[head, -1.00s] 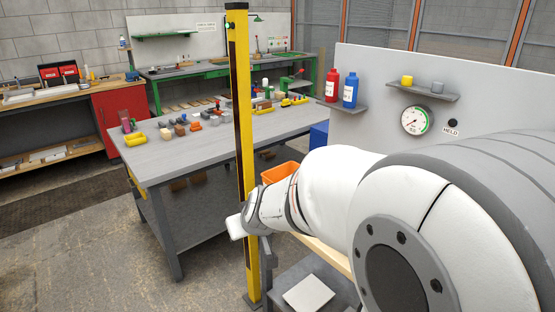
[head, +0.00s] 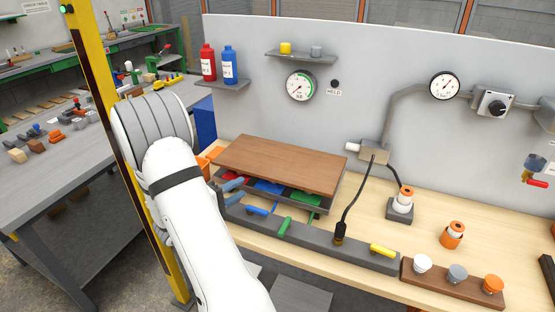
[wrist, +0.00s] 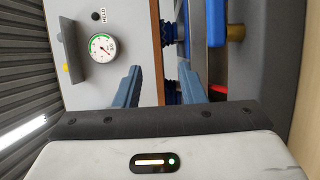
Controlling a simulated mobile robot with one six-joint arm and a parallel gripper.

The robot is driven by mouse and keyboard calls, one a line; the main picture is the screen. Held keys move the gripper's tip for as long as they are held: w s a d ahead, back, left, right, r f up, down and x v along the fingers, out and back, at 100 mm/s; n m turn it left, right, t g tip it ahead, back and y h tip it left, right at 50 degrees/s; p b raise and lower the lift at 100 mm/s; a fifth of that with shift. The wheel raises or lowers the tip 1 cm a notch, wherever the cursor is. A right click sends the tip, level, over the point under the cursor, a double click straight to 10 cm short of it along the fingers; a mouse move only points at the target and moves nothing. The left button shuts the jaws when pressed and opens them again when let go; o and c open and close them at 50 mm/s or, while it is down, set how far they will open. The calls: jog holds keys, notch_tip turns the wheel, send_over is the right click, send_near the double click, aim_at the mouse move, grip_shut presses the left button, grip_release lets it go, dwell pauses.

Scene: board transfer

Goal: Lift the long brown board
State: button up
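In the wrist view the fingers (wrist: 160,75) are apart, with visible gaps on both sides of the edge. The gripper is open. I cannot tell whether the fingertips reach past the edge.
The tray (head: 317,208) beneath holds red, blue and green items. A grey rail (head: 360,256) with coloured handles runs along its front. A black cable, an orange-topped part (head: 452,235) and a knob rack (head: 455,282) stand right. A yellow post (head: 92,60) stands left beside my arm.

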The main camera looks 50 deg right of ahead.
aim_at(257, 176)
jog(key=d, duration=0.3)
jog(key=d+p, duration=0.1)
jog(key=d, duration=0.3)
jog(key=shift+s+d+r, duration=0.15)
jog(key=shift+d+r, duration=0.05)
grip_shut()
